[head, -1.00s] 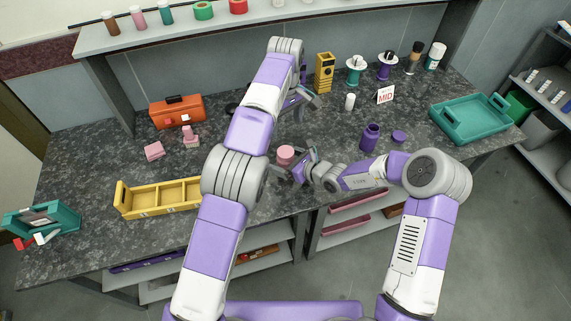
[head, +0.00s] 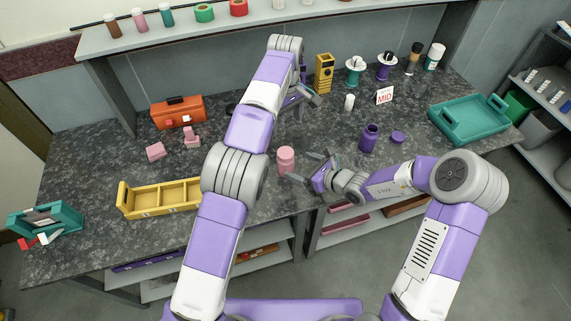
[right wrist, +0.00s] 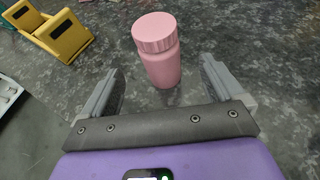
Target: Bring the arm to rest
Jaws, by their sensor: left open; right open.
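A pink jar with a pink lid (head: 286,161) stands upright on the dark stone counter (head: 85,200) in the head view. It also shows in the right wrist view (right wrist: 161,60), just beyond and between my fingers. My right gripper (head: 305,167) is open and empty, to the right of the jar and apart from it. My left gripper (head: 302,98) is open at the back middle of the counter, partly hidden by its own arm. I see nothing held in it.
A yellow divided bin (head: 125,200) and a teal bin (head: 70,212) are at left. A red-orange toolbox (head: 178,112) stands behind pink parts (head: 155,151). A purple bottle (head: 368,138), its purple lid (head: 397,137), a MID sign (head: 385,95) and a teal tray (head: 475,135) are at right.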

